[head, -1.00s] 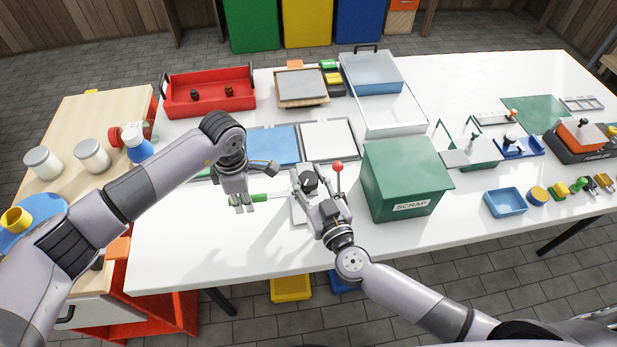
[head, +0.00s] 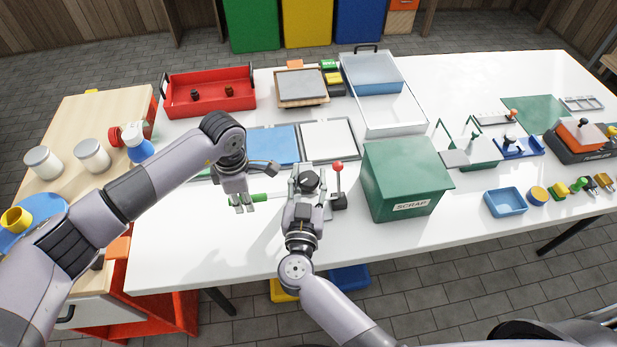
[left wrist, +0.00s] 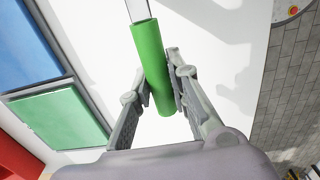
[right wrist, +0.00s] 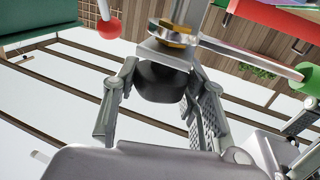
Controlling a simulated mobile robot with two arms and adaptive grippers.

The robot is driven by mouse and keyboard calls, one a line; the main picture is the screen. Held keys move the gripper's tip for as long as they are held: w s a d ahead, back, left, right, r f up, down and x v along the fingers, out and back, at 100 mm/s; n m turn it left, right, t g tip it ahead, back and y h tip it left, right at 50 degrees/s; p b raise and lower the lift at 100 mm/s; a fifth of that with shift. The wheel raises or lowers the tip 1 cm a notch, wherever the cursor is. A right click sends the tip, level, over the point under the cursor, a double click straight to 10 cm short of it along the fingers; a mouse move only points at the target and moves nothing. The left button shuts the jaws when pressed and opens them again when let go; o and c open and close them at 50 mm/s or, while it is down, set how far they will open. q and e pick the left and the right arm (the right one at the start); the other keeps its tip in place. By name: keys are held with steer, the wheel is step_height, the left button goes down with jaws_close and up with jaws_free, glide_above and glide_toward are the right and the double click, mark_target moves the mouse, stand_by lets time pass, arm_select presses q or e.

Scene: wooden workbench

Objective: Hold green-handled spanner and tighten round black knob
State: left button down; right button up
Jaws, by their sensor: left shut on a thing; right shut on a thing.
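The spanner's green handle (left wrist: 152,65) lies between the fingers of my left gripper (left wrist: 158,88), which is shut on it. In the head view the left gripper (head: 243,203) holds the handle (head: 259,197) low over the table. The right wrist view shows the spanner's metal shaft (right wrist: 245,55) reaching to a brass-coloured nut (right wrist: 175,30) above the knob. The round black knob (right wrist: 160,80) is between the fingers of my right gripper (right wrist: 158,105), which is shut on it. In the head view the knob (head: 309,181) shows at the right gripper (head: 307,186). The spanner's jaw is partly hidden there.
A red-balled lever (head: 337,170) stands just right of my right gripper. The green scrap bin (head: 402,180) is further right. Blue and white panels (head: 328,141) lie behind. The front table strip to the left is clear.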

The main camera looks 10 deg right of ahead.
steer(key=shift+r+m+h, duration=0.1)
steer(key=shift+m+h, duration=0.3)
steer(key=shift+h, duration=0.2)
steer(key=o, duration=1.2)
steer(key=shift+c, duration=0.2)
steer(key=v, duration=1.2)
steer(key=shift+r, duration=0.15)
